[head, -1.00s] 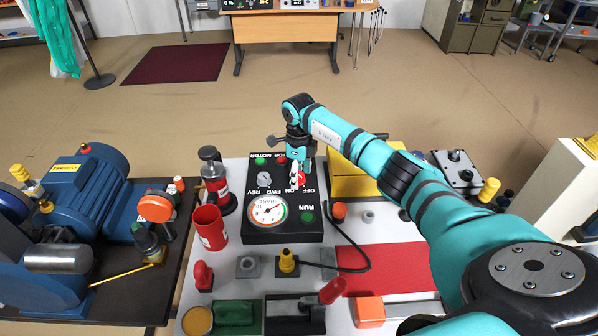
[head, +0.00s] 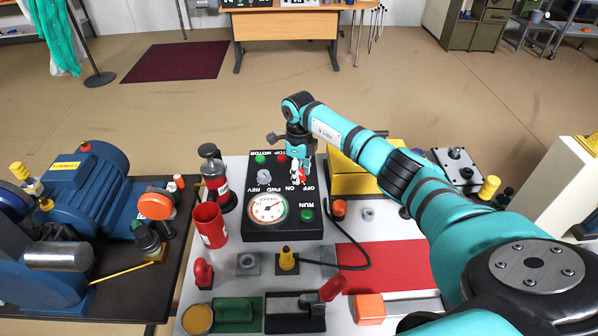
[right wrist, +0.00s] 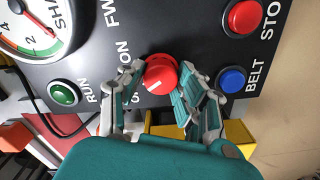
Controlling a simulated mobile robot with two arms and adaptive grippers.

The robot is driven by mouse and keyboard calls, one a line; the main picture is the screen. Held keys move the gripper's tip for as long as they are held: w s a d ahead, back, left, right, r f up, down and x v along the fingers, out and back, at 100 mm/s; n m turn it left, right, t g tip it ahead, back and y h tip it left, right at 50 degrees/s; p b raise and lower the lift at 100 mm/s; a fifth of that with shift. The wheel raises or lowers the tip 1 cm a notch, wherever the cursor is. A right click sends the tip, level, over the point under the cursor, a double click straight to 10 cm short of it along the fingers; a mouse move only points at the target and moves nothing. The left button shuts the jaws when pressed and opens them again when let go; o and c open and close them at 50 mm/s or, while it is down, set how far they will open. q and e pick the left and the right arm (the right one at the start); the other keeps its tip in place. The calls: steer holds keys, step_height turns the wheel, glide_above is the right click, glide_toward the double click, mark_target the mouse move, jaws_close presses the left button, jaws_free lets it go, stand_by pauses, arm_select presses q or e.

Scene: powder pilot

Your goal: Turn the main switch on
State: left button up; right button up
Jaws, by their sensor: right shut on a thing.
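The main switch is a red round knob (right wrist: 161,73) on the black control panel (head: 262,222), by the labels ON and OFF. A short pale mark shows on the knob's lower left in the right wrist view. My right gripper (right wrist: 163,82) has its fingers on both sides of the knob and is shut on it. In the head view the right gripper (head: 299,174) reaches down onto the panel's right part, and the fingers partly hide the knob. My left gripper is not in view.
The panel also carries a shake gauge (head: 267,209), a green RUN button (right wrist: 64,93), a red STOP button (right wrist: 243,18) and a blue BELT button (right wrist: 232,79). A red cup (head: 210,226) stands left of the panel. A yellow block (head: 352,180) lies close right.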

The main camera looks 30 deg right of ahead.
steer(key=m, duration=0.2)
steer(key=shift+m+b, duration=0.3)
steer(key=shift+b, duration=0.05)
steer(key=m, duration=0.3)
steer(key=shift+m, duration=0.3)
steer(key=m, duration=0.3)
steer(key=shift+m, duration=2.1)
steer(key=o, duration=1.1)
steer(key=shift+w+a, duration=0.1)
steer(key=shift+w, duration=0.05)
steer(key=shift+o, duration=0.2)
